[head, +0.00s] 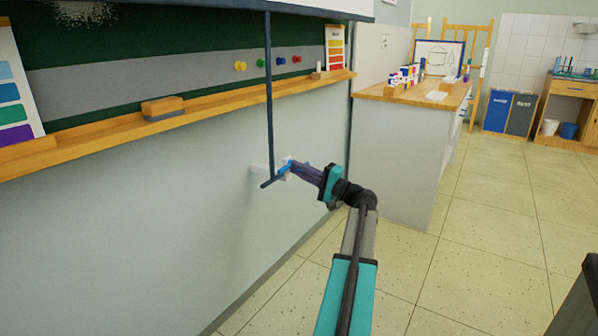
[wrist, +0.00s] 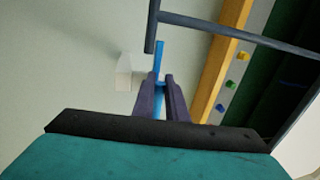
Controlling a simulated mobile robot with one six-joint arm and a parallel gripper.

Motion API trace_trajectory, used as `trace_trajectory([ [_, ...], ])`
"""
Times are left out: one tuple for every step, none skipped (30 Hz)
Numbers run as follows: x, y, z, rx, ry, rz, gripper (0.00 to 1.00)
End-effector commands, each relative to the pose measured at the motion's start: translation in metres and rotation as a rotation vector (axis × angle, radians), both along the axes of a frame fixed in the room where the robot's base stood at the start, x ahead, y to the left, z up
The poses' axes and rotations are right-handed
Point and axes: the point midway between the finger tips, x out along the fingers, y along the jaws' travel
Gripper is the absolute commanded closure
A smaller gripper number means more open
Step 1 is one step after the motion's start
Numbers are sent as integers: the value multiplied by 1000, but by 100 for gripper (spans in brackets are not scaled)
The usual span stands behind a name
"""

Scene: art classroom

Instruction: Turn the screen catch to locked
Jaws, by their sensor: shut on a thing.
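The screen catch shows as a small blue lever (head: 284,169) beside a white block (head: 257,169) on the wall below the ledge. In the wrist view the blue lever (wrist: 160,58) rises from between my fingers, and the white block (wrist: 124,72) is just left of it. My gripper (head: 294,166) is shut on the lever; its purple fingers (wrist: 160,84) are on both sides of it. I cannot read any locked mark.
A dark rod (head: 268,100) hangs from the white screen (head: 320,6), its short crossbar (wrist: 152,28) close to the lever. The wooden ledge (head: 230,98) holds an eraser (head: 163,106). A cabinet (head: 395,150) stands right of my arm. The tiled floor (head: 485,230) is clear.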

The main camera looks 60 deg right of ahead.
Motion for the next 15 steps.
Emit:
trace_trajectory([
  [-1, -5, 0, 0, 1, -12, 100],
  [-1, -5, 0, 0, 1, -12, 100],
  [-1, -5, 0, 0, 1, -12, 100],
  [-1, -5, 0, 0, 0, -12, 100],
  [-1, -5, 0, 0, 0, -12, 100],
  [-1, -5, 0, 0, 0, -12, 81],
  [-1, -5, 0, 0, 0, -12, 76],
  [-1, -5, 0, 1, 0, -12, 71],
  [-1, -5, 0, 1, 0, -11, 69],
  [-1, -4, 0, 1, 0, -10, 69],
  [-1, -4, 0, 1, 0, -10, 69],
  [-1, -4, 0, 1, 0, -9, 69],
  [-1, -3, 0, 1, 0, -8, 69],
  [-1, -3, 0, 2, 0, -8, 69],
  [0, -3, 0, 1, -1, -7, 69],
])
